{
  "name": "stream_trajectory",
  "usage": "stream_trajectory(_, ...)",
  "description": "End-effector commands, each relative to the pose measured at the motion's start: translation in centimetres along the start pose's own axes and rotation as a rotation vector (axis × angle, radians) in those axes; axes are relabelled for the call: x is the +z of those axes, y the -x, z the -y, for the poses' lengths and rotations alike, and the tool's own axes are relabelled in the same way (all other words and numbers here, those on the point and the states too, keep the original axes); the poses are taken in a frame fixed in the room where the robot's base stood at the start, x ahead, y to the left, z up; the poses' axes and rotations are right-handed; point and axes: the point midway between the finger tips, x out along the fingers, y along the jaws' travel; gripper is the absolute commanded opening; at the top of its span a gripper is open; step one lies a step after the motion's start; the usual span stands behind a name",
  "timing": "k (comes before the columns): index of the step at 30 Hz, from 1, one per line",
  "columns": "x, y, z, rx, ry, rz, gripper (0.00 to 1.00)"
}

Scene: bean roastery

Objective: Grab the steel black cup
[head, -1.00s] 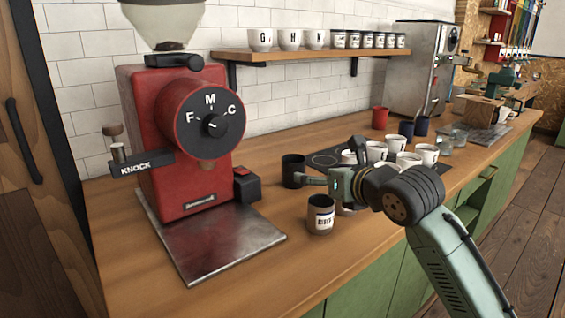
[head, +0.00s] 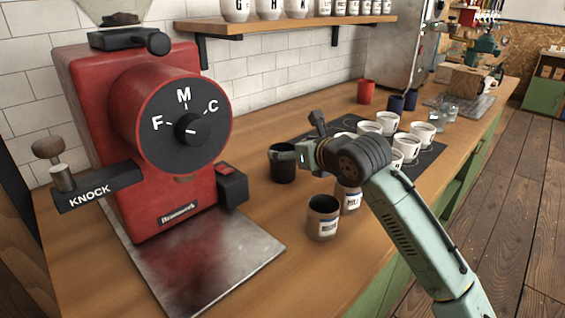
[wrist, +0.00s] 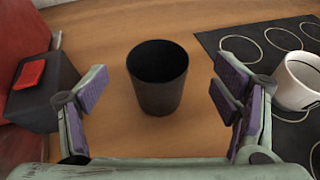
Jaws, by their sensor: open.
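The black cup (head: 283,166) stands upright on the wooden counter, right of the red grinder. In the wrist view the black cup (wrist: 158,80) is centred ahead of my gripper (wrist: 160,108), its open mouth facing up. The two purple-padded fingers are wide apart, one on each side of the cup, with gaps between pads and cup. My gripper is open and empty. In the head view my gripper (head: 300,155) is at the cup's right side, and the wrist hides part of the fingers.
The red grinder (head: 140,130) and its black box with a red button (wrist: 45,90) stand left of the cup. White cups (head: 370,127) stand on a dark mat at right. Two labelled cups (head: 323,228) stand nearer the front. A shelf (head: 280,30) hangs behind.

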Motion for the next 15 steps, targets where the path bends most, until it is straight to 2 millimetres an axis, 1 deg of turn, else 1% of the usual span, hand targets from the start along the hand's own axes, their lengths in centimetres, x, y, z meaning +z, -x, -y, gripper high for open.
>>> stream_trajectory(5,0.1,-1.5,-0.2,0.002,-0.002,-0.002,0.82)
stream_trajectory(9,-0.1,-3.7,-0.4,0.002,-0.002,-0.002,0.82)
stream_trajectory(12,-0.2,-4.9,-0.4,0.001,-0.001,-0.001,0.82)
stream_trajectory(15,-0.3,-5.5,-0.3,0.0,-0.002,0.0,0.82)
